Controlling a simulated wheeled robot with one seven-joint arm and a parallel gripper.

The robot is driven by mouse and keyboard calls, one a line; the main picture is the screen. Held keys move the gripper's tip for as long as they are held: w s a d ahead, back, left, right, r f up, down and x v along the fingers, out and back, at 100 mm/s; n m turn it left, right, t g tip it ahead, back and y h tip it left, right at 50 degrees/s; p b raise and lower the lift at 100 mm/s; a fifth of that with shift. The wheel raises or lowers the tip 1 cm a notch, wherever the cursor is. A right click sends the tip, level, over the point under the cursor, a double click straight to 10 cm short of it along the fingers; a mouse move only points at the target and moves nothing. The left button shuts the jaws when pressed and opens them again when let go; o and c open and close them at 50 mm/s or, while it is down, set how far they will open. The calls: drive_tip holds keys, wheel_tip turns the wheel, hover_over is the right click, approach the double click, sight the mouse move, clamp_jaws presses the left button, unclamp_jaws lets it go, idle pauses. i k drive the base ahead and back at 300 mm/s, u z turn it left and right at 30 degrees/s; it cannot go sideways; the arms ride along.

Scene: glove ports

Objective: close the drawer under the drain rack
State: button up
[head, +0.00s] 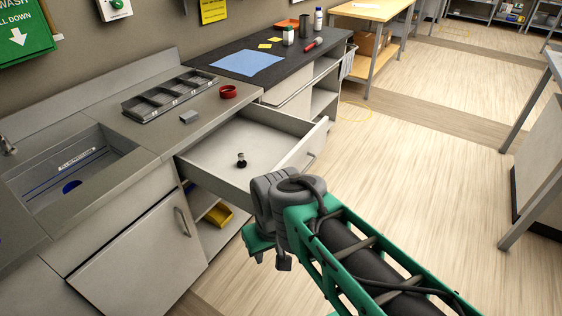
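The drawer (228,150) stands pulled out from the counter below the dark compartmented rack (170,94). Its front panel (303,145) with a bar handle (311,160) faces right, toward the open floor. A small dark object (241,160) sits on the drawer's floor. My arm reaches in from the lower right and hides the drawer's near front corner. The end of my arm with my gripper (270,252) is just in front of the drawer's near side. Its fingers cannot be made out clearly, and I cannot tell whether it touches the drawer.
A red ring-shaped item (228,91) and a small grey block (188,117) lie on the counter. A sink (72,172) is at the left, above a closed cabinet door (140,246). A yellow bin (218,214) is on the shelf below. The floor (400,150) at right is clear.

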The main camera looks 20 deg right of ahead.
sight(269, 139)
drive_tip(key=z, duration=0.2)
drive_tip(key=i, duration=0.75)
drive_tip(key=z, duration=0.5)
drive_tip(key=k, duration=0.35)
drive_tip(key=u, duration=1.1)
drive_tip(key=k, duration=1)
drive_tip(key=u, duration=0.55)
drive_tip(key=i, duration=0.75)
drive_tip(key=z, duration=1.05)
drive_tip(key=i, duration=0.8)
drive_tip(key=z, duration=0.05)
